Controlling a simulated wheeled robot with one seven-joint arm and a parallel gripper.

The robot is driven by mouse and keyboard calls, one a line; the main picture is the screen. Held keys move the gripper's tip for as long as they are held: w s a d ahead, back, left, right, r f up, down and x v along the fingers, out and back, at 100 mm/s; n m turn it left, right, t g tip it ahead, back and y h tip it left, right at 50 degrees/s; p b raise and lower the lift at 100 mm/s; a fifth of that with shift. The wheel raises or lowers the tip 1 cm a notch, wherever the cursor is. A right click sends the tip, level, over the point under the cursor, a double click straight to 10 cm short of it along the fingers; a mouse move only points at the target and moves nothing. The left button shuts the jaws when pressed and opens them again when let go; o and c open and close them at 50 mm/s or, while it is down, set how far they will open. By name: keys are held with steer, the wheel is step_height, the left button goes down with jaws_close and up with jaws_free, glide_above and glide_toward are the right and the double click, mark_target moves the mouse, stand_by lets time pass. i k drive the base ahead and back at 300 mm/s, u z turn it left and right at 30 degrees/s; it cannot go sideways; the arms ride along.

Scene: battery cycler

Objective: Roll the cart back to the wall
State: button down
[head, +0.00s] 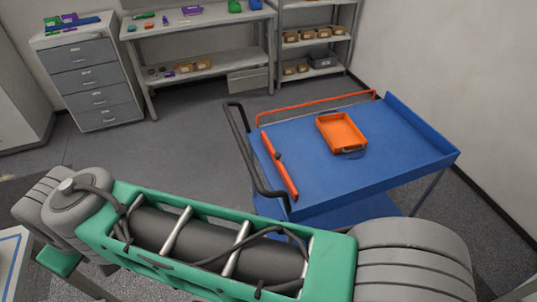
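A blue cart (395,168) stands right of centre in the head view, turned at an angle to the walls. It has a dark push handle (243,150) on its left end and orange rails on two sides. An orange tray (341,132) lies on its top. A grey wall (450,60) rises behind and to the right of the cart, with a strip of floor between them. My green arm link crosses the foreground and hides part of the cart's lower left. My gripper is out of the picture.
A grey drawer cabinet (88,80) and a workbench (200,24) with small parts stand at the back left. A shelf unit (315,43) with small boxes stands behind the cart. Grey floor (180,140) is clear left of the cart.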

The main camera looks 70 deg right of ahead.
mark_target(335, 191)
steer(key=z, duration=1)
steer(key=i, duration=0.95)
steer(key=u, duration=0.05)
